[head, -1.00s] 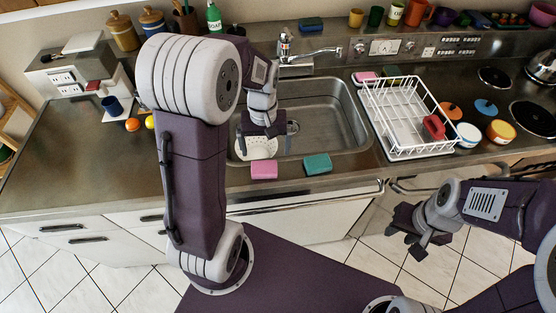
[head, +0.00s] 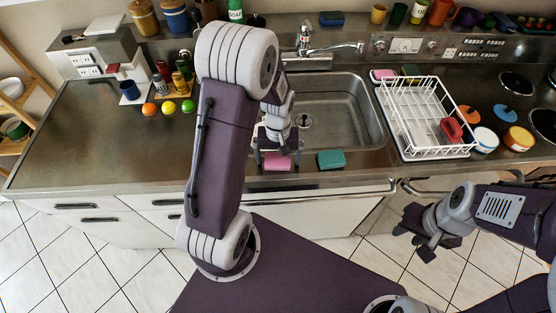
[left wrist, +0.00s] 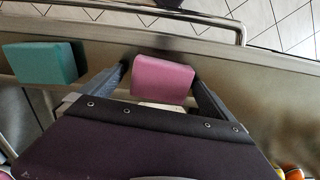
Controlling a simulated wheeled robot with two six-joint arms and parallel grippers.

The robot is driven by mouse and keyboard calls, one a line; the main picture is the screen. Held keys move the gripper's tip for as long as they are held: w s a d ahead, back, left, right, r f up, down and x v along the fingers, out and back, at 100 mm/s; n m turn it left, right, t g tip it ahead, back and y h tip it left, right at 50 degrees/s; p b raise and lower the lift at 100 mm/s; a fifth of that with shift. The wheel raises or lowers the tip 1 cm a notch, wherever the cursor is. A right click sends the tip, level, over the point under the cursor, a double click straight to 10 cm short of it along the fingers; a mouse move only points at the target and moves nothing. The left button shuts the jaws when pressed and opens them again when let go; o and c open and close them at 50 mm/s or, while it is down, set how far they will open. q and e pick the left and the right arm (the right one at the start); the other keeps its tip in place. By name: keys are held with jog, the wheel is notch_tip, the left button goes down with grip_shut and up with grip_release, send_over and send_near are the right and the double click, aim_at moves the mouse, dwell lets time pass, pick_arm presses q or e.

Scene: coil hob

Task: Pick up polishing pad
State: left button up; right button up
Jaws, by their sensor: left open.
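Several sponge-like pads are in view, and I cannot tell which one is the polishing pad. A pink pad (head: 277,162) lies on the counter's front strip before the sink. My left gripper (head: 277,156) is over it, open, with a finger on either side. In the left wrist view the pink pad (left wrist: 162,79) sits between the spread fingers, not visibly clamped. A teal pad (head: 331,159) lies just to its right, and also shows in the left wrist view (left wrist: 40,62). My right gripper (head: 418,242) hangs empty and open in front of the cabinets, away from the pads.
The sink (head: 340,112) lies behind the pads, with a faucet (head: 304,38) at its back. A white dish rack (head: 425,118) stands to the right, with another pink pad (head: 383,74) behind it. Small fruits and jars stand at left; the left counter is mostly clear.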

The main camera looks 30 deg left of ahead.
aim_at(278, 158)
pick_arm(q)
jog(key=shift+r, duration=0.1)
jog(key=c, duration=1.4)
jog(key=shift+r, duration=0.5)
notch_tip(278, 158, up, 3)
jog(key=shift+f, duration=0.1)
jog(key=s+d+r, duration=0.2)
jog(key=s, duration=0.1)
jog(key=s+d+r, duration=0.2)
jog(key=s, duration=0.1)
jog(key=s+d+r, duration=0.2)
jog(key=s+r, duration=0.1)
jog(key=s, duration=0.1)
jog(key=shift+d+r, duration=0.1)
